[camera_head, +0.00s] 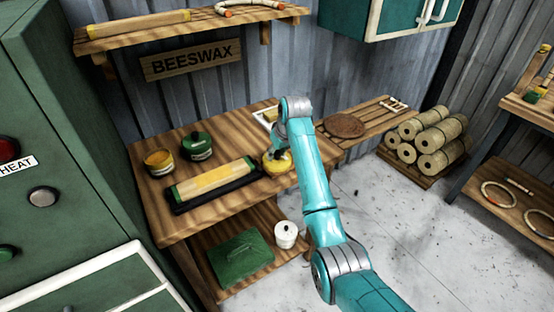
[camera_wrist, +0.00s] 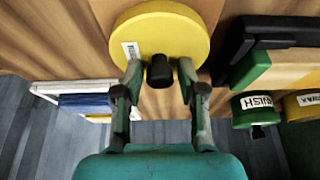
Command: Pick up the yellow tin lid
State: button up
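The yellow tin lid (camera_head: 268,164) is round with a black knob and lies on the wooden workbench (camera_head: 150,205), partly hidden by my arm. In the wrist view the yellow lid (camera_wrist: 185,35) fills the top middle, with a white label on its left side. Its black knob (camera_wrist: 160,66) stands toward me. My gripper (camera_wrist: 160,76) is open, with one finger on each side of the knob and a visible gap at each side. In the head view my gripper is mostly hidden by my arm.
A yellow tin (camera_head: 158,162) and a green tin (camera_head: 197,146) stand behind that.

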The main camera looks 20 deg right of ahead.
grip_shut()
